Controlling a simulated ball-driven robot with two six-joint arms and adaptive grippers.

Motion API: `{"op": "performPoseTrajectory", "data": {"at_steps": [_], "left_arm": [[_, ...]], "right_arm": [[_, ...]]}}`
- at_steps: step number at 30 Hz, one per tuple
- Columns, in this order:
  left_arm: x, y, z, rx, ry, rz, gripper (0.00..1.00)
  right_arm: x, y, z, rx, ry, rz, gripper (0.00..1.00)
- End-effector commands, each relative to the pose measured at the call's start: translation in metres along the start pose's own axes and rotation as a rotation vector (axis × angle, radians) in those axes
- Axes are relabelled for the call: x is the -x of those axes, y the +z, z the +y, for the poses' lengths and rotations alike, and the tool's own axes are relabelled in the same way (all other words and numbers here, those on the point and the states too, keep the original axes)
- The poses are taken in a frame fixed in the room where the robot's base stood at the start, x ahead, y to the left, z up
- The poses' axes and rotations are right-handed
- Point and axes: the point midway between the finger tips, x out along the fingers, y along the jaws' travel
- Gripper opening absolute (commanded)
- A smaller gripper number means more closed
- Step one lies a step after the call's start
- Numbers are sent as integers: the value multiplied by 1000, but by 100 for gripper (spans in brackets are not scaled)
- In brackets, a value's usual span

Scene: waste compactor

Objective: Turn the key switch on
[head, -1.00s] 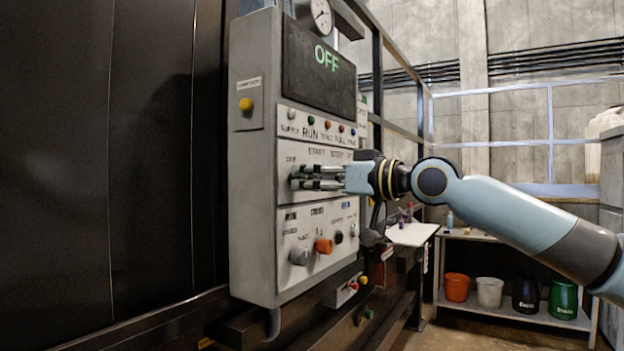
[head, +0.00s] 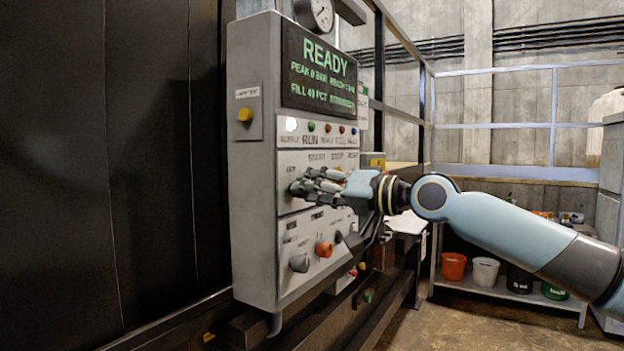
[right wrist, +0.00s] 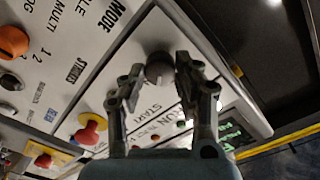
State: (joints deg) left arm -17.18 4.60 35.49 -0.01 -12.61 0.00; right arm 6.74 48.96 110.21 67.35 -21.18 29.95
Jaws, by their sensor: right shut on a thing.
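The key switch (right wrist: 159,67) is a dark grey round knob on the white control panel, between the two fingertips of my right gripper (right wrist: 157,82) in the right wrist view. In the head view my right gripper (head: 299,187) reaches the panel's middle plate from the right, shut on the key switch and turned about its own axis. Its fingers hide most of the switch there. The display (head: 318,72) above reads READY in green, and the white supply lamp (head: 291,124) is lit. My left gripper is not in view.
A red mushroom button (right wrist: 88,134) lies near the fingers in the right wrist view. Below on the grey cabinet (head: 252,220) are a grey knob (head: 299,263) and an orange knob (head: 324,249). A shelf with buckets stands at the right.

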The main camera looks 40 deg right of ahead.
Motion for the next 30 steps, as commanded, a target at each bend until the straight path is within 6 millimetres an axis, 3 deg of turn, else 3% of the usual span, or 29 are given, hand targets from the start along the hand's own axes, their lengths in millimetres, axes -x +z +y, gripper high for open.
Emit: {"op": "performPoseTrajectory", "data": {"at_steps": [9,25,26,30], "left_arm": [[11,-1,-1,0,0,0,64],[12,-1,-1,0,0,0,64],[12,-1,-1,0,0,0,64],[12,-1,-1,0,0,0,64]], "right_arm": [[0,-1,0,-120,0,-2,0],[0,0,0,-142,0,-3,0],[0,0,0,-142,0,-3,35],[0,0,0,-141,0,-3,54]]}}
